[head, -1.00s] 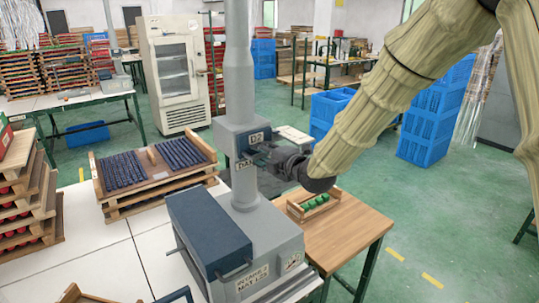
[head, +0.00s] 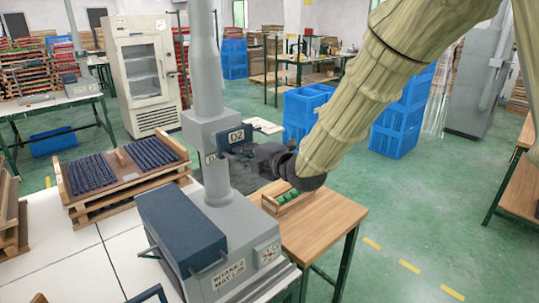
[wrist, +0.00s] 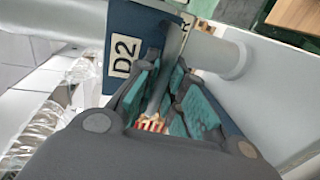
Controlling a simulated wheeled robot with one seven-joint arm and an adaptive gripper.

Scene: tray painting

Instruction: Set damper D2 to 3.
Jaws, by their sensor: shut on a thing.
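The blue plate also shows in the wrist view (wrist: 122,50). My gripper (head: 258,157) is at the front of the damper, below and right of the label. In the wrist view my gripper's teal-padded fingers (wrist: 166,72) are closed around a thin grey lever (wrist: 176,38) beside the plate. The scale and the lever's setting cannot be read, and the fingers hide part of the lever.
A grey machine with a blue lid (head: 180,232) stands under the duct. A wooden table (head: 320,222) with a small crate of green items (head: 285,197) is just right. A rack of dark rods (head: 125,173) is at left. Green floor is open at right.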

